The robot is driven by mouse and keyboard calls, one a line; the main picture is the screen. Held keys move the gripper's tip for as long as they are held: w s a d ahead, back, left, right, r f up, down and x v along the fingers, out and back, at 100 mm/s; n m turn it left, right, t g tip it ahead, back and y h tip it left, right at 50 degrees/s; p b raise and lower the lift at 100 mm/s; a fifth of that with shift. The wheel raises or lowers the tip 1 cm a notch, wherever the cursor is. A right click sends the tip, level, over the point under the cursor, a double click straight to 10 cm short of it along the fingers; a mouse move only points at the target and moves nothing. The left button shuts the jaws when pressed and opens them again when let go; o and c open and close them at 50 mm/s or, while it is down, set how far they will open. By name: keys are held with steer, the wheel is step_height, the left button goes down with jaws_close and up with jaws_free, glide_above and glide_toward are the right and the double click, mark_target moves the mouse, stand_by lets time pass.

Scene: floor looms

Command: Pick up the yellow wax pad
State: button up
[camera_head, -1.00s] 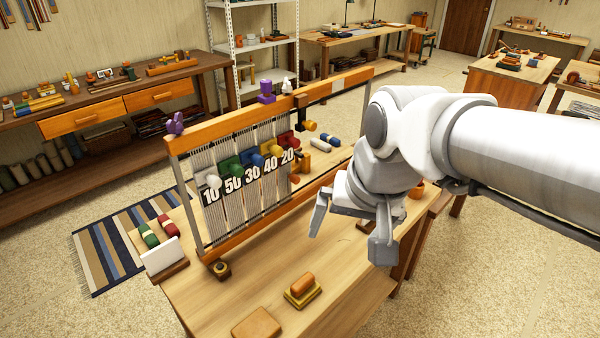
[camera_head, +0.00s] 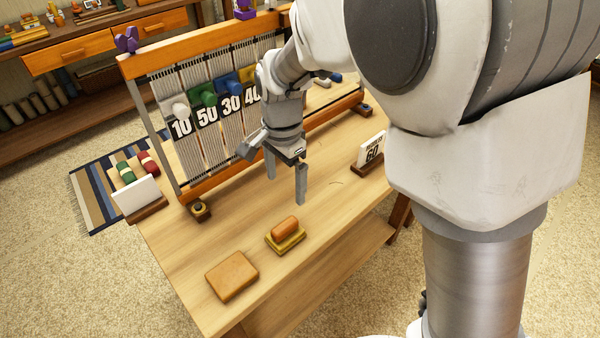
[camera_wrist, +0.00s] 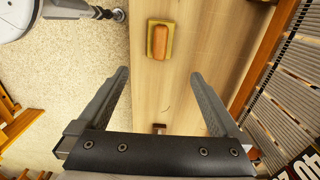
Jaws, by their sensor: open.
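The yellow wax pad (camera_head: 285,243) lies flat on the wooden table (camera_head: 330,215), with an orange-brown rounded block (camera_head: 284,227) on top of it. In the wrist view the pad (camera_wrist: 151,42) shows at the top, beyond my fingertips, with the block (camera_wrist: 161,42) on it. My gripper (camera_head: 273,165) is open and empty, pointing down above the table. It is behind the pad in the head view, apart from it.
A flat orange-brown slab (camera_head: 232,276) lies left of the pad. The upright loom frame (camera_head: 215,178) with numbered tags stands behind my gripper. A white card marked 60 (camera_head: 371,148) stands to the right. Another white card (camera_head: 136,196) stands at the table's left edge.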

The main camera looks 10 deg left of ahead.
mark_target(285, 225)
step_height(285, 225, down, 11)
steer(key=shift+s+f+b, duration=0.1)
steer(key=shift+f+b, duration=0.05)
steer(key=shift+b, duration=1.1)
steer(key=f, duration=0.1)
steer(key=f+b, duration=0.1)
steer(key=f, duration=0.3)
steer(key=shift+s+a+f+b, duration=0.1)
steer(key=shift+s+a+b, duration=0.15)
steer(key=shift+b, duration=0.05)
steer(key=c, duration=1.4)
